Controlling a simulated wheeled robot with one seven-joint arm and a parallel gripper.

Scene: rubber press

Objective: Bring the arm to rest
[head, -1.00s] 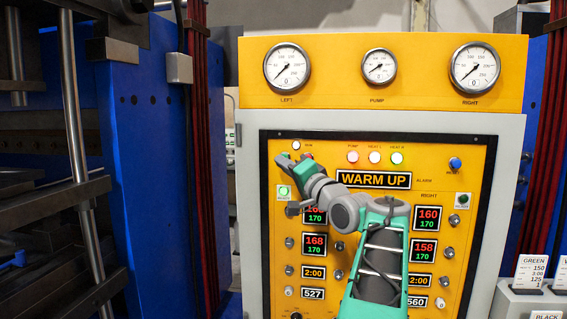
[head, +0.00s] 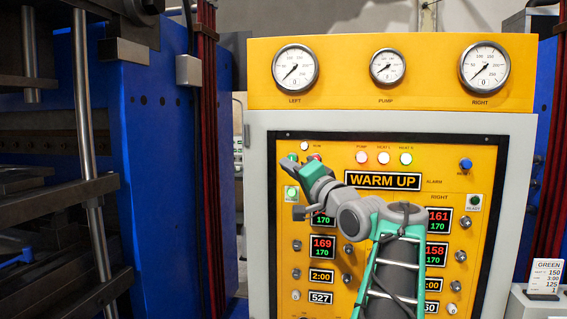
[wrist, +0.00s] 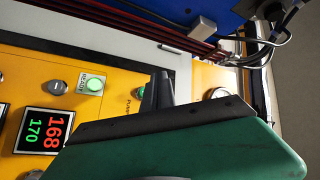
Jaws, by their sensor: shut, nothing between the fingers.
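My arm reaches up in front of the yellow control panel (head: 430,180) in the head view. My gripper (head: 287,160) is at the panel's upper left, near the small indicator lights, shut with nothing seen in it. In the wrist view the dark fingers (wrist: 160,92) lie close together in front of the panel, near a green lamp. From these views I cannot tell whether the fingertips touch the panel. The display (head: 383,181) reads WARM UP. My forearm hides part of the lower panel.
The blue press frame (head: 175,190) stands left of the panel, with metal rods and platens. Dark red hoses (head: 208,120) run down beside it. Three gauges top the cabinet. A white card (head: 545,276) stands at the lower right. Some room shows between press and cabinet.

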